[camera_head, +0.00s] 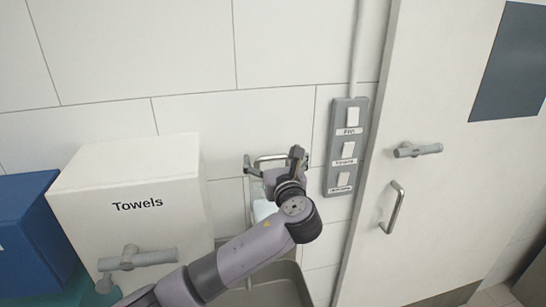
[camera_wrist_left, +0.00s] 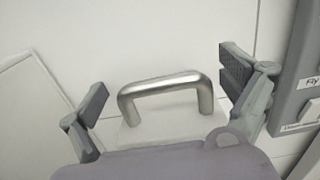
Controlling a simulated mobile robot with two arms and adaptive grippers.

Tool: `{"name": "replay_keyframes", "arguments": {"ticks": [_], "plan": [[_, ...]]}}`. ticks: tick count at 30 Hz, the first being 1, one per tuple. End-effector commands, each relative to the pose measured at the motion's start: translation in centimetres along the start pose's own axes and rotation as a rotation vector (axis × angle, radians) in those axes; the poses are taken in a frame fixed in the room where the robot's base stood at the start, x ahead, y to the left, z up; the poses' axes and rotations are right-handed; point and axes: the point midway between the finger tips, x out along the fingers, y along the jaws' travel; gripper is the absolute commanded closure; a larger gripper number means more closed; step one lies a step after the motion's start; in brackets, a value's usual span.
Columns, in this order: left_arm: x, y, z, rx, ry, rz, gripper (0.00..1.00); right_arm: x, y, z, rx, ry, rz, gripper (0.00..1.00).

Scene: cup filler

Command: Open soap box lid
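The soap box is a small white box (camera_wrist_left: 165,132) on the wall, mostly hidden behind my left wrist in the head view. A U-shaped metal handle (camera_wrist_left: 165,88) stands on its top; it also shows in the head view (camera_head: 272,158). My left gripper (camera_head: 272,160) is open, with one finger on each side of the handle. In the wrist view the left gripper (camera_wrist_left: 163,88) shows clear gaps between both fingers and the handle. It holds nothing. The lid's edge is hidden. My right gripper is not in view.
A white box marked Towels (camera_head: 135,205) with a grey lever stands left of my arm. A grey switch panel (camera_head: 346,165) is close on the right, beside a door (camera_head: 440,215) with handles. A grey basin (camera_head: 275,287) lies below. A blue box (camera_head: 35,230) is far left.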

Motion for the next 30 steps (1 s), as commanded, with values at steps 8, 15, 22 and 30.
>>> {"name": "replay_keyframes", "arguments": {"ticks": [8, 15, 22, 30], "plan": [[-0.03, -0.01, -0.01, 0.0, 0.0, 0.0, 0.26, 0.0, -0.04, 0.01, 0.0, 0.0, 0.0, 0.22], [-0.04, -0.02, -0.01, 0.0, 0.0, 0.0, 0.42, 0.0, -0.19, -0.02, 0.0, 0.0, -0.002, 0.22], [-0.04, -0.02, -0.02, 0.0, 0.001, 0.0, 0.57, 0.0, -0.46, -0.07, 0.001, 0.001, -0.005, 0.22], [-0.04, -0.02, -0.01, 0.001, 0.001, 0.0, 0.72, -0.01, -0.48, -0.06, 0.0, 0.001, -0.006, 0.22]]}}
